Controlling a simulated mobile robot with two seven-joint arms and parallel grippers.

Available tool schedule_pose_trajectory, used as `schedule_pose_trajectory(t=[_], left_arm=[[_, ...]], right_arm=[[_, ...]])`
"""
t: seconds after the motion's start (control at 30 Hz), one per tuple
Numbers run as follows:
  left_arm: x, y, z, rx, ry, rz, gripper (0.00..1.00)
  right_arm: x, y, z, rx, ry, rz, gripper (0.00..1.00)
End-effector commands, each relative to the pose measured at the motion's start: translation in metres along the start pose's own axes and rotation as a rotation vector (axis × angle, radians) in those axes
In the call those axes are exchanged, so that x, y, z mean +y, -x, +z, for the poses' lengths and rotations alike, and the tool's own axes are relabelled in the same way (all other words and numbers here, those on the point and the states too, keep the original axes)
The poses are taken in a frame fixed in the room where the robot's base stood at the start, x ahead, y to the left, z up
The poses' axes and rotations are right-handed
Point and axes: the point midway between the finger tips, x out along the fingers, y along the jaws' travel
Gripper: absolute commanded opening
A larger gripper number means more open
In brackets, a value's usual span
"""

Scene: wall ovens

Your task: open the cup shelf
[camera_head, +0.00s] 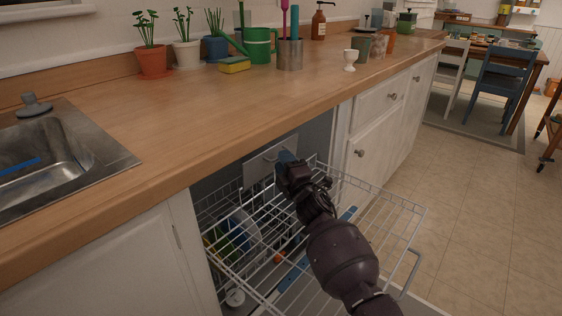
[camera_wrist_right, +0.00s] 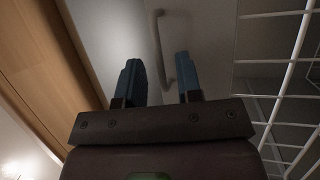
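A pale panel (camera_head: 262,166) with a thin bar handle stands inside the dishwasher opening, behind the upper wire rack; I cannot tell for sure that it is the cup shelf. In the right wrist view the handle (camera_wrist_right: 157,45) runs lengthwise on this panel, and its near end shows between my fingers. My right gripper (camera_head: 287,160) reaches over the wire rack to the panel. In the wrist view its two blue fingers (camera_wrist_right: 160,82) are apart, with nothing clamped. Whether they touch the panel or handle is unclear. My left gripper is not in view.
The upper wire rack (camera_head: 404,215) is pulled out under my right arm. Dishes (camera_head: 238,232) sit in the rack below. The wooden counter (camera_head: 215,112) overhangs the opening.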

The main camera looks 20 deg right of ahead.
Motion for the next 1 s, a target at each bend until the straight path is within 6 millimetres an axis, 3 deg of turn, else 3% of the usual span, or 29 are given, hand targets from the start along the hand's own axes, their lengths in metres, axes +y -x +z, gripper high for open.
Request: schedule_pose_trajectory(t=[0.2, 0.53, 0.57, 0.77, 1.0], left_arm=[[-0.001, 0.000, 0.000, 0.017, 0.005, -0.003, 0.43], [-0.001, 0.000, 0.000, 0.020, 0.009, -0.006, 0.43], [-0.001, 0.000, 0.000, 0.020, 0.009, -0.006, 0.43], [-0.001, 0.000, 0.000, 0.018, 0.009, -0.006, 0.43], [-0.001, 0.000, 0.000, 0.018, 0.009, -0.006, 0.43]], right_arm=[[-0.001, -0.014, 0.000, -0.001, -0.001, -0.001, 0.33], [0.000, -0.016, 0.000, -0.001, -0.001, 0.000, 0.33], [0.000, -0.016, 0.000, -0.001, -0.001, 0.000, 0.31], [0.000, -0.016, 0.000, -0.001, -0.001, 0.000, 0.01], [0.000, -0.016, 0.000, -0.001, -0.001, 0.000, 0.00]])
